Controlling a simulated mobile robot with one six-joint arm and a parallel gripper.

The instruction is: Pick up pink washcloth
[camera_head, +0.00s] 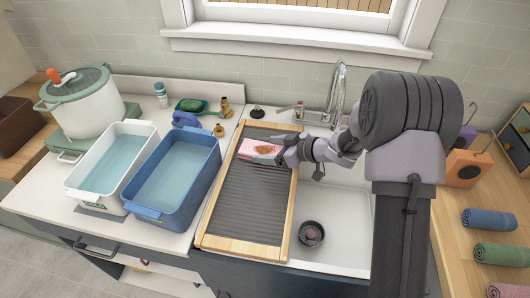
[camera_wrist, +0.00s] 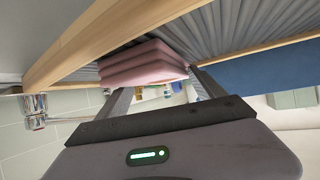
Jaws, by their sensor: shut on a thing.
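The pink washcloth (camera_head: 256,147) is folded and lies at the upper part of the ribbed washboard (camera_head: 245,190), with a brown stain on its top. In the wrist view the folded washcloth (camera_wrist: 146,66) shows as stacked pink layers between the two fingers. My gripper (camera_head: 283,155) reaches in from the right and is shut on the washcloth's right side. The wrist view shows my gripper (camera_wrist: 158,82) close against the ribbed surface. I cannot tell whether the cloth still touches the board.
A blue basin (camera_head: 150,208) and a white basin (camera_head: 84,190), both with water, stand left of the washboard. The sink (camera_head: 345,235) with a tap (camera_head: 338,88) lies to the right. Rolled towels (camera_head: 489,220) lie on the right counter.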

